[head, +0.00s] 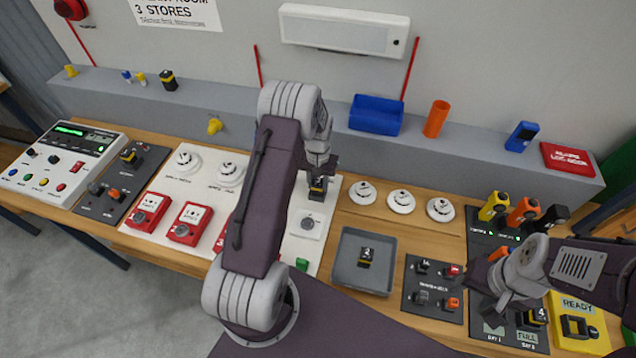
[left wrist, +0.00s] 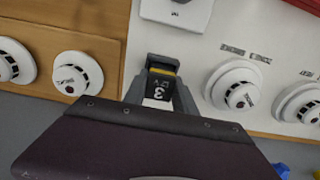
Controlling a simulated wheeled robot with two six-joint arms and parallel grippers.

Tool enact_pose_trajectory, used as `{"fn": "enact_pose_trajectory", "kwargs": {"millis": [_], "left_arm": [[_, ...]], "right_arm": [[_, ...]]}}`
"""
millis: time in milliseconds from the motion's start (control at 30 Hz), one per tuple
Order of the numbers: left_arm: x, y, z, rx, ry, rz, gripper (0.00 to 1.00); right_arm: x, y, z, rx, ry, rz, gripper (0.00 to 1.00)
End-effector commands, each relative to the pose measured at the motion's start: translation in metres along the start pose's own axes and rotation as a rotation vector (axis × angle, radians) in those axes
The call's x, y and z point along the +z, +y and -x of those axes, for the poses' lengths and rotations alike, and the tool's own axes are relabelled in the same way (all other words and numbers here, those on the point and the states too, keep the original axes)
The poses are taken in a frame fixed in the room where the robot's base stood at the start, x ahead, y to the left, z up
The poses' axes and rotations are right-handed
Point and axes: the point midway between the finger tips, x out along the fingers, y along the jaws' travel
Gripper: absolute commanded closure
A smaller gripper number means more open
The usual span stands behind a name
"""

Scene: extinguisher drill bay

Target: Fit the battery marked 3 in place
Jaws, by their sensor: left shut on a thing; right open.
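The battery marked 3 (left wrist: 160,88) is black with a yellow band and shows its number in the left wrist view. My left gripper (head: 319,178) is shut on it, above the white detector board near its right edge; the battery (head: 317,189) also shows in the head view. I cannot tell whether it touches the board. My right gripper (head: 503,301) is open at the right, over the dark charger panel (head: 480,318), beside a battery marked 4 (head: 536,316) in a bay labelled FULL.
A yellow READY unit (head: 592,345) stands at the far right. A dark panel with plugs (head: 418,285) lies between tray and charger. A blue bin (head: 375,115) and orange cup (head: 436,119) stand on the ledge.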

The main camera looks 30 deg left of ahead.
Motion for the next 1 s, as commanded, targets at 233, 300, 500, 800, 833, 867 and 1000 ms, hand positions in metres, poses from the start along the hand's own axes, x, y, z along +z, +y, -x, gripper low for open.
{"fn": "enact_pose_trajectory", "kwargs": {"millis": [233,300,500,800,833,867,1000], "left_arm": [[-0.0003,0.0,-0.0041,0.0,0.001,0.0,1.0],[-0.0003,0.0,-0.0046,0.0,0.001,0.0,1.0],[-0.0004,0.0,-0.004,0.0,0.001,0.0,0.51],[0.0001,0.0,-0.0046,0.0,0.0,0.0,0.36],[0.0001,0.0,-0.0046,0.0,0.0,0.0,0.28],[0.0002,0.0,-0.0046,0.0,0.0,0.0,0.28],[0.0001,0.0,-0.0045,0.0,0.0,0.0,0.28]], "right_arm": [[0.0003,0.0001,-0.0031,0.0,0.0,0.0,0.46],[0.0004,0.0001,-0.0033,0.0,0.0,0.0,0.46],[0.0003,0.0001,-0.0029,0.0,0.0,0.0,0.46],[0.0003,0.0001,-0.003,0.0,0.0,0.0,0.46],[0.0003,0.0001,-0.003,0.0,0.0,0.0,0.46],[0.0003,0.0001,-0.003,0.0,0.0,0.0,0.46],[0.0003,0.0001,-0.003,0.0,0.0,0.0,0.46]]}}
